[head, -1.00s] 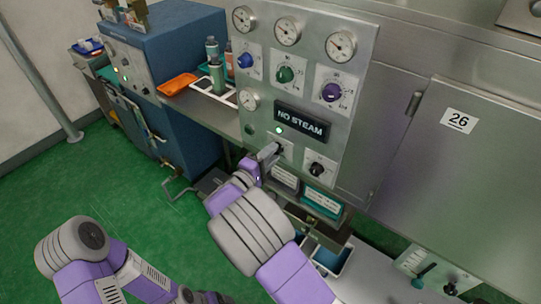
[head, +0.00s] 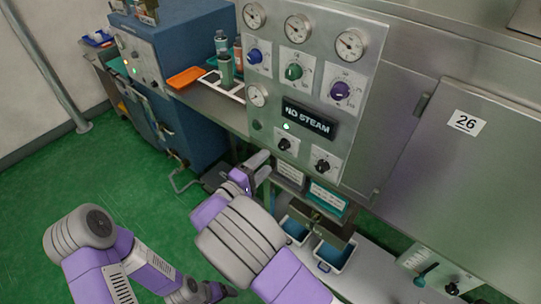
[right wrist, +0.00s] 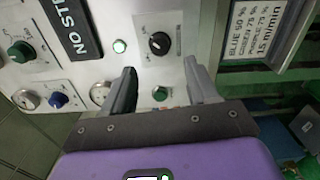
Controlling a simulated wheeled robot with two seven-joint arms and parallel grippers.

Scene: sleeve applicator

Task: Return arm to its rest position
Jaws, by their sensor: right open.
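My right gripper (head: 256,168) is open and empty, in front of the steel control panel (head: 352,75), just below and left of its lower left black knob (head: 286,145). In the right wrist view, the two fingers of the right gripper (right wrist: 160,82) are spread wide. The black knob (right wrist: 160,43) shows beyond and between them, apart from both. My left arm (head: 78,232) is bent at the lower left, and its forearm runs toward the bottom edge.
The panel carries gauges, coloured knobs, a lit green lamp (head: 288,127) and a "NO STEAM" sign (head: 308,118). Label cards (head: 327,199) and bins (head: 334,255) lie below. A blue cabinet (head: 190,50) and orange tray (head: 186,78) stand left. Green floor (head: 40,200) is clear.

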